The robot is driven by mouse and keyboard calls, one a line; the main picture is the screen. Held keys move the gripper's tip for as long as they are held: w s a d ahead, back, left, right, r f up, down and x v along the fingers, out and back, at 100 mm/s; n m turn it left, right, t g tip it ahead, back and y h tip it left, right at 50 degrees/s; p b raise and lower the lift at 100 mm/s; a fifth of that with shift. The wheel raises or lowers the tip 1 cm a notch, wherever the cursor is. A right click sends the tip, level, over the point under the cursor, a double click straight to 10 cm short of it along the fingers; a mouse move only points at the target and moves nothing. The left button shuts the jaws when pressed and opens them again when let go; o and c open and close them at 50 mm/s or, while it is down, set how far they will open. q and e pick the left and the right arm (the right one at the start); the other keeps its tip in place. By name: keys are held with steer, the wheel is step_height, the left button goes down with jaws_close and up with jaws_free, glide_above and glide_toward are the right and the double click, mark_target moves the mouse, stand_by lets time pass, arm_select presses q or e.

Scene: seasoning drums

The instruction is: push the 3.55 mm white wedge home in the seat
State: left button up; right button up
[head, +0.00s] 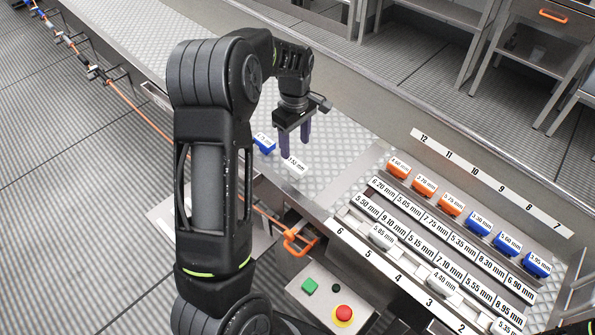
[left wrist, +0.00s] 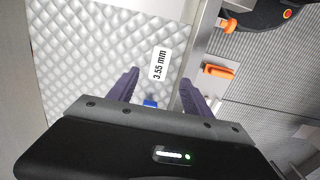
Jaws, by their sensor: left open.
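The white wedge marked 3.55 mm (head: 296,165) lies on the diamond-plate bench, left of the labelled rack. In the left wrist view the white wedge (left wrist: 159,64) shows label up, between and just beyond the fingertips. My left gripper (head: 294,146) points down close to the wedge with purple fingers apart and nothing between them. In the left wrist view my left gripper (left wrist: 160,77) is open too. The rack (head: 375,255) has rows of labelled places; I cannot make out a 3.55 mm seat among them. My right gripper is not in view.
A blue wedge (head: 264,146) lies just left of the white wedge. Orange wedges (head: 424,184) and blue wedges (head: 507,243) stand along the rack's far row. An orange handle (head: 298,238), green button (head: 309,286) and red button (head: 343,313) are in front. Bare plate (head: 345,145) lies right of the gripper.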

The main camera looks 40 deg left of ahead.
mark_target(296, 164)
arm_select(q)
steer(key=shift+f, duration=1.3)
step_height(296, 164, down, 5)
steer(key=shift+w+f+p, duration=0.1)
steer(key=shift+p, duration=0.5)
steer(key=shift+c, duration=0.4)
jaws_close()
